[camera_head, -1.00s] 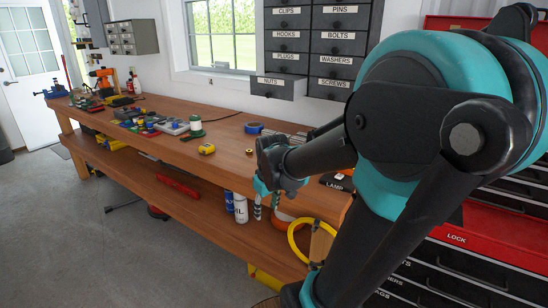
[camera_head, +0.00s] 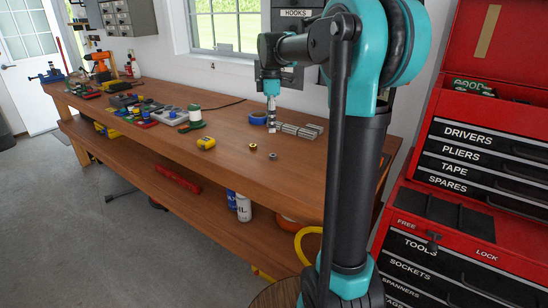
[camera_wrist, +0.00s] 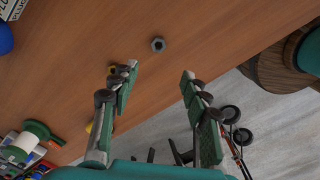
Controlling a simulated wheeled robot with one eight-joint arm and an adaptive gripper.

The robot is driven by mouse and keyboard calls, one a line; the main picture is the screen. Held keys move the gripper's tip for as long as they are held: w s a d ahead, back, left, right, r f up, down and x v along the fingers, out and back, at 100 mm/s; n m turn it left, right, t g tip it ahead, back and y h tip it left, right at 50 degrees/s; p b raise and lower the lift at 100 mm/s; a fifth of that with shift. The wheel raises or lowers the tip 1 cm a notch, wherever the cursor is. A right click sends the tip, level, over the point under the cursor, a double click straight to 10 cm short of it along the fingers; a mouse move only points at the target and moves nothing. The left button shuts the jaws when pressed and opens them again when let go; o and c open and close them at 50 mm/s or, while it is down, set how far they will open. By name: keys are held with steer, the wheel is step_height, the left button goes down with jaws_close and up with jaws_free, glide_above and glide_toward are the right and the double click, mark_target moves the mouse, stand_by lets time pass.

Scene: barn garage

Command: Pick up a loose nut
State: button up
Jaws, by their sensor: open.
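A small grey nut (camera_head: 273,156) lies loose on the wooden workbench, and a brass-coloured nut (camera_head: 253,147) lies just left of it. In the wrist view the grey nut (camera_wrist: 157,44) is on bare wood, beyond and roughly between my fingertips. The brass nut (camera_wrist: 115,70) is partly hidden behind my left finger there. My gripper (camera_wrist: 158,72) is open, with nothing between its fingers. In the head view my gripper (camera_head: 271,122) points down above the back of the bench, beyond the grey nut.
Labelled drawers hang on the wall behind my arm. A red tool chest (camera_head: 490,205) stands at the right. Bare wood surrounds the nuts.

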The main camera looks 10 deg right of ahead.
glide_above(273, 155)
steer(key=f, duration=0.7)
steer(key=shift+s+a, duration=0.2)
steer(key=shift+a, duration=0.15)
steer(key=shift+w+d+f, duration=0.1)
steer(key=shift+d+f, duration=0.05)
steer(key=shift+f, duration=1.2)
steer(key=shift+w+d+f, duration=0.1)
steer(key=shift+d+f, duration=0.05)
steer(key=shift+f, duration=1.15)
steer(key=shift+c, duration=0.6)
jaws_close()
